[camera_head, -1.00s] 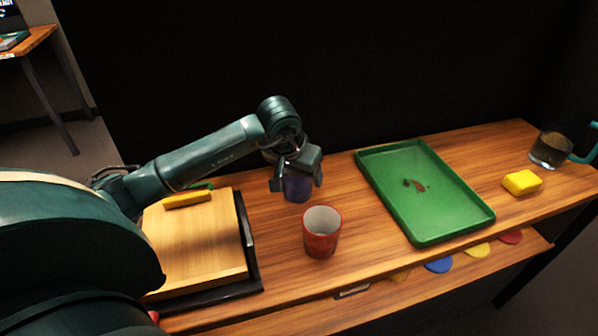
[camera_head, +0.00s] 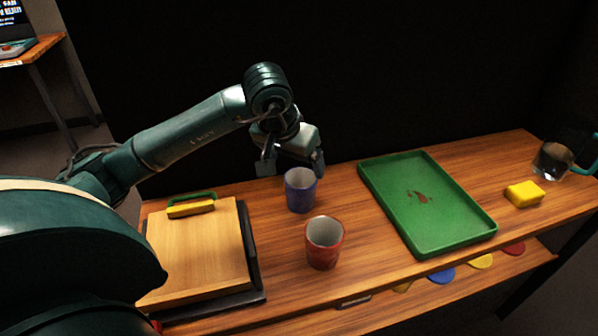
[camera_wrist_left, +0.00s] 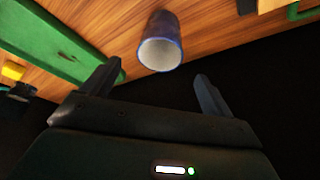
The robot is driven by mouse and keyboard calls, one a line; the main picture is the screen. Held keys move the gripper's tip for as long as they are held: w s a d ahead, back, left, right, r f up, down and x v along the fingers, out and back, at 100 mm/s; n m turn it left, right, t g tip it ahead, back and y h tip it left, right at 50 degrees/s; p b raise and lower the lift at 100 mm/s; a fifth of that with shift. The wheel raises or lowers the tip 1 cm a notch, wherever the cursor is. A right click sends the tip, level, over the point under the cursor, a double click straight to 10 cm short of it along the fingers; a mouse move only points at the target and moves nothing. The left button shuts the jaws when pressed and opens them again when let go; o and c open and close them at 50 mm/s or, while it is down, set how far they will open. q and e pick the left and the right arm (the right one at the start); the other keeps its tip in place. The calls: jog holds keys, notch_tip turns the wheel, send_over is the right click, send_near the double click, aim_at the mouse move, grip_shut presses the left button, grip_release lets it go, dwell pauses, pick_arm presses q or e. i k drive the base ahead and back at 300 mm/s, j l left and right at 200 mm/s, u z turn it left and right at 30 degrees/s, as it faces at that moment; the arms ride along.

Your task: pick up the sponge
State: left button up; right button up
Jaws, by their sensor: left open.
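The sponge (camera_head: 524,194) is a yellow block lying on the right part of the wooden table, right of the green tray. In the left wrist view the yellow sponge (camera_wrist_left: 13,70) shows small at the left edge. My left gripper (camera_head: 291,170) is open and empty, up behind the blue cup and far to the left of the sponge. Its two spread fingers (camera_wrist_left: 158,82) also show in the left wrist view, with nothing between them. My right gripper is not in view.
A blue cup (camera_head: 300,190) stands just in front of my left gripper, with a red cup (camera_head: 324,243) nearer. A green tray (camera_head: 472,214) lies between cups and sponge. A glass jug (camera_head: 552,161) stands behind the sponge. A cutting board (camera_head: 205,255) lies at left.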

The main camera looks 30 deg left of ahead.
aim_at(522, 196)
jog(key=k+l, duration=0.8)
